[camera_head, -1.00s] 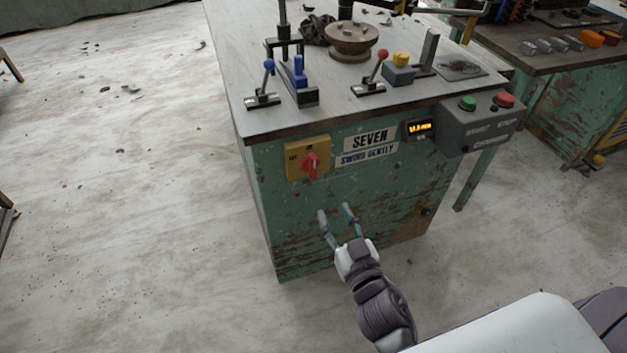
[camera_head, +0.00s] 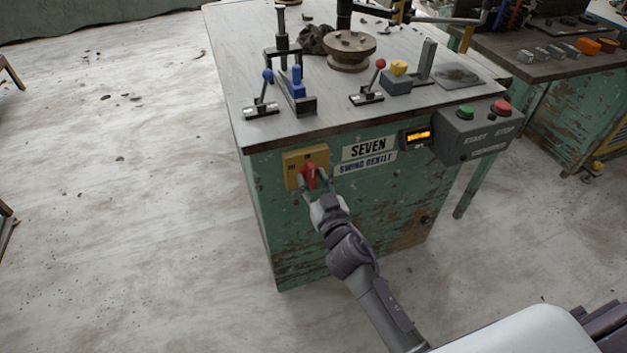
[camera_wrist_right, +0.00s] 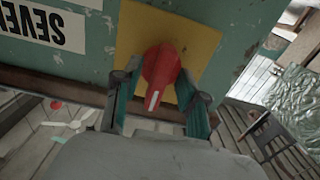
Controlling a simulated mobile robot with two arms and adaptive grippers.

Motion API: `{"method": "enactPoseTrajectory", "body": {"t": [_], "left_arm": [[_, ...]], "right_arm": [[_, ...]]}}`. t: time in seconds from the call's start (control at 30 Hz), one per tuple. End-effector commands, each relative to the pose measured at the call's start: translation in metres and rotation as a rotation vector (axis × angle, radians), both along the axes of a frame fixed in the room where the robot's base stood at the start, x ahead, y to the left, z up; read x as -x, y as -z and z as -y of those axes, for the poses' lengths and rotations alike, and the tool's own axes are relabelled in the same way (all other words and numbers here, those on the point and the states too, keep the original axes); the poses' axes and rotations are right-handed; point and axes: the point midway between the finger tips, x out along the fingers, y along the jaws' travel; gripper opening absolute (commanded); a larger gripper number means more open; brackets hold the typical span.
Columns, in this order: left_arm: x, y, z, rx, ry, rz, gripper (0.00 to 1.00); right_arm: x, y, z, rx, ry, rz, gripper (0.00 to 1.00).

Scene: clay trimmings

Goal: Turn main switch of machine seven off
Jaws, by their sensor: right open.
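Machine seven is a green cabinet with worn paint, and its SEVEN label (camera_head: 368,148) is on the front. Its main switch is a red rotary handle (camera_head: 311,172) on a yellow plate (camera_head: 291,160) left of the label. In the right wrist view the red handle (camera_wrist_right: 160,68) shows a white mark, on the yellow plate (camera_wrist_right: 207,45). My right gripper (camera_head: 315,181) is at the switch, with its open fingers on either side of the handle. The wrist view shows this gripper (camera_wrist_right: 160,90) too; I cannot tell if the fingers touch the handle. My left gripper is not in view.
An orange-lit display (camera_head: 418,137) and a grey box (camera_head: 474,134) with green and red buttons are right of the switch. Levers, including a blue-knobbed one (camera_head: 266,88), stand on the tabletop. Another bench (camera_head: 560,100) is at the right. The floor at left is mostly clear.

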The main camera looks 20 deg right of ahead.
Motion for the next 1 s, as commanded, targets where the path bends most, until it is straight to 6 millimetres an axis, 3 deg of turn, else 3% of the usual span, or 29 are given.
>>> {"method": "enactPoseTrajectory", "body": {"t": [0.17,0.4,0.77,1.0], "left_arm": [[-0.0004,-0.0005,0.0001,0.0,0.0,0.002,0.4],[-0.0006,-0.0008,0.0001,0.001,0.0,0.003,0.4],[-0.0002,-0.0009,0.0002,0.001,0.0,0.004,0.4],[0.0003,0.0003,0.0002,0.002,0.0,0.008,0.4]], "right_arm": [[0.0001,-0.0001,0.0,0.0,0.0,0.0,0.4],[0.0003,-0.0002,0.0,0.0,0.0,0.0,0.0],[0.0004,-0.0003,-0.0001,0.021,0.0,0.002,0.0],[0.0004,-0.0005,-0.0002,0.131,0.0,0.005,0.0]]}}
